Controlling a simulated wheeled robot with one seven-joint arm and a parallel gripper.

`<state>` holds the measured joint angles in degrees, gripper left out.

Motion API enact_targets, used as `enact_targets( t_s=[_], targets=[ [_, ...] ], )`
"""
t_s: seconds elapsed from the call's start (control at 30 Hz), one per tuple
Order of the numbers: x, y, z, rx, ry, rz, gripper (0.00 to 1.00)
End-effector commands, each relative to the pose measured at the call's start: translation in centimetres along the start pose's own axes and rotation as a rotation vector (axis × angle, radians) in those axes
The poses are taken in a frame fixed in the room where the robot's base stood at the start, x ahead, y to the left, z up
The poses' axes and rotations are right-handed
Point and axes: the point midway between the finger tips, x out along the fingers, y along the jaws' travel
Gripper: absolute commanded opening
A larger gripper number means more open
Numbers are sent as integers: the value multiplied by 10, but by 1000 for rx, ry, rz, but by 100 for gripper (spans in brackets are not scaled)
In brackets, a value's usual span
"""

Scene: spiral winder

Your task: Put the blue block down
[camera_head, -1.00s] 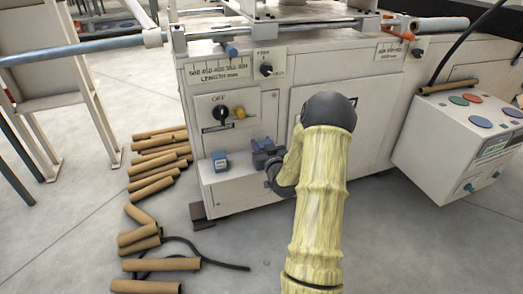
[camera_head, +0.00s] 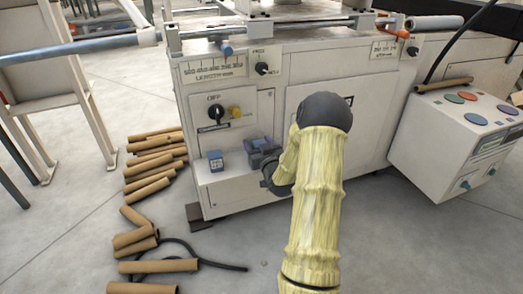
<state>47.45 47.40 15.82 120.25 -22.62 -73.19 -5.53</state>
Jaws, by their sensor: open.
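A small blue block (camera_head: 216,161) sits upright on the low white ledge (camera_head: 222,185) at the front left of the machine, below the OFF knob. My gripper (camera_head: 256,148) is just right of the block, over the same ledge, with a clear gap between them. The gripper is open. A bluish patch shows at the gripper, and I cannot tell whether it is part of the gripper or something behind it. My arm, in a yellowish sleeve, hides part of the machine front to the right.
The machine front (camera_head: 330,95) stands close behind the gripper. Several brown cardboard tubes (camera_head: 150,165) and a black cable (camera_head: 215,264) lie on the floor at left. A control box (camera_head: 460,150) stands at right.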

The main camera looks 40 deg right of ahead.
Motion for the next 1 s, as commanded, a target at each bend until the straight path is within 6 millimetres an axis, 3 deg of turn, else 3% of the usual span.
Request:
enact_targets(
  t_s=[0.17,0.7,1.0],
  targets=[
    [-17,0,-4,0,-3,0,62],
    [-113,0,-3,1,-3,2,62],
    [-120,0,-1,0,1,0,62]
  ],
)
